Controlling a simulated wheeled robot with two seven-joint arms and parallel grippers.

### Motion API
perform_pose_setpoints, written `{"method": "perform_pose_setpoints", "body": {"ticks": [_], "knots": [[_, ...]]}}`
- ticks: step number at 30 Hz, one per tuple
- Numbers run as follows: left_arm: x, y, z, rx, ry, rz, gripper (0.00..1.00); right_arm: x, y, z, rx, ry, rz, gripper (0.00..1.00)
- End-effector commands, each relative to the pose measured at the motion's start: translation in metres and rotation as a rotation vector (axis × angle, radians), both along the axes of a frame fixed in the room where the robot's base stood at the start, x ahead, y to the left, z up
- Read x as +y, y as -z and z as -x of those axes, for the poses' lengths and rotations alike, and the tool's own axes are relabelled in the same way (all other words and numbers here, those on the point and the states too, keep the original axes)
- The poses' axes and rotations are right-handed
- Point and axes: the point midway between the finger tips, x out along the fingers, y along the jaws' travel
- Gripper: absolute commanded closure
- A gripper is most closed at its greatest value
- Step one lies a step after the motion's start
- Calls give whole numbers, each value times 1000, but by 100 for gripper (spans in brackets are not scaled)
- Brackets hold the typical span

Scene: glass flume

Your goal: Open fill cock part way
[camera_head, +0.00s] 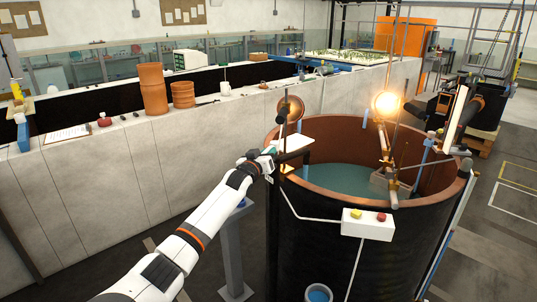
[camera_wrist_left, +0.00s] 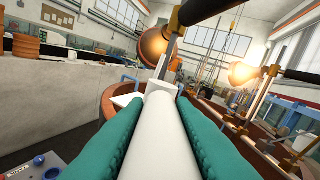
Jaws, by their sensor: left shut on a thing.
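My left gripper (camera_head: 268,160) is at the left rim of the big round tank (camera_head: 330,250). In the left wrist view, its teal fingers (camera_wrist_left: 158,108) lie on both sides of a long white bar (camera_wrist_left: 158,140), shut on it. The bar looks like the handle of the fill cock; the cock's body is hard to make out. In the head view the gripper covers the held part, and a pale flat piece (camera_head: 295,142) shows just beyond it. Water (camera_head: 335,178) stands in the tank below its copper rim. My right gripper is not in view.
A glowing lamp (camera_head: 386,104) and rods stand over the tank. A concrete wall (camera_head: 120,180) runs behind my left arm.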

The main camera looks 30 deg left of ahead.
Motion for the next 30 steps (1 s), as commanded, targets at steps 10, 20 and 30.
{"method": "perform_pose_setpoints", "body": {"ticks": [10, 20, 30], "knots": [[2, 1, 0, 4, 5, 0, 100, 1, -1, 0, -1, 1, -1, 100], [1, 1, 0, 2, 6, 0, 56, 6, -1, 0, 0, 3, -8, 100], [0, 2, 4, 1, 8, 2, 56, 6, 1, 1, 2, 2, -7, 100]]}}
